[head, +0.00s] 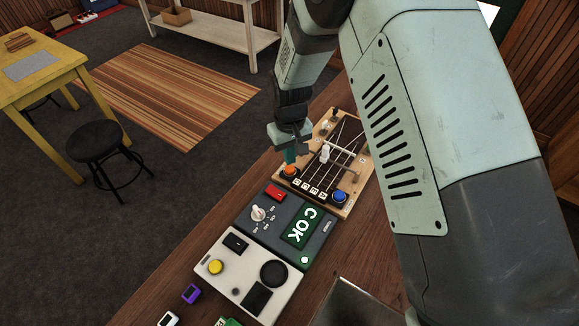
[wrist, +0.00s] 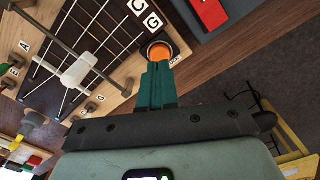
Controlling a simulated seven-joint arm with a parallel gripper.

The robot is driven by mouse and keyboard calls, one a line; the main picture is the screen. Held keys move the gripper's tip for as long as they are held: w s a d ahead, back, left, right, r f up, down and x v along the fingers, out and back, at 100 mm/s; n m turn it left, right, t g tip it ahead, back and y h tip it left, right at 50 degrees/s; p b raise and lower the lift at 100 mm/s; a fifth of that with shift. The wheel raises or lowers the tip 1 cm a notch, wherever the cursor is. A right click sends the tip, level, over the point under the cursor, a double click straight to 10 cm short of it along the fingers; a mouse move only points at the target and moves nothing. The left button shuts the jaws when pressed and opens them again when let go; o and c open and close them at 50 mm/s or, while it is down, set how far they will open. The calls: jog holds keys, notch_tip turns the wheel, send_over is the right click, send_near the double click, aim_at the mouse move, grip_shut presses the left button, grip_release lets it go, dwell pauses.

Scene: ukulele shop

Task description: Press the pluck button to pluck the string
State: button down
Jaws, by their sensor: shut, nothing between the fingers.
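The orange button (head: 289,171) sits in a dark square housing at the left front corner of a wooden string board (head: 345,205). A small, partly legible label is beside it. The button also shows in the wrist view (wrist: 159,53). My gripper (head: 290,158) points down with its green fingers shut and empty, at the orange button. In the wrist view the fingertips (wrist: 158,66) cover part of the button; I cannot tell whether they touch it. The strings (head: 330,165) run along the board, with a white-handled slider (head: 325,153) across them and letter tiles at the near end.
A blue button (head: 339,197) is at the board's other near corner. In front stand a grey tuner box (head: 268,235) with a knob, red switch and green display reading "C OK", and a pale box (head: 225,262) with a yellow button. Small purple and white items lie nearer.

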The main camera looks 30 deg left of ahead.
jog(key=shift+r, duration=2.1)
jog(key=shift+r, duration=0.1)
jog(key=w+d+r+m+t+y, duration=0.1)
jog(key=w+d+r+m, duration=0.15)
jog(key=d+r, duration=0.85)
jog(key=w+d+r+m+t, duration=0.1)
jog(key=d+r+m, duration=0.2)
jog(key=d+r, duration=0.85)
jog(key=s+d+r+m+t, duration=0.1)
jog(key=s+d+r+m, duration=0.2)
jog(key=s+d+r, duration=0.2)
jog(key=s+d+r+m+t+h, duration=0.1)
jog(key=s+d+r+m+t, duration=0.1)
jog(key=s+d, duration=0.9)
notch_tip(320, 180, up, 3)
jog(key=shift+s+d+f+m+t, duration=0.1)
jog(key=shift+s+d+m+t, duration=0.2)
jog(key=shift+s+m, duration=0.35)
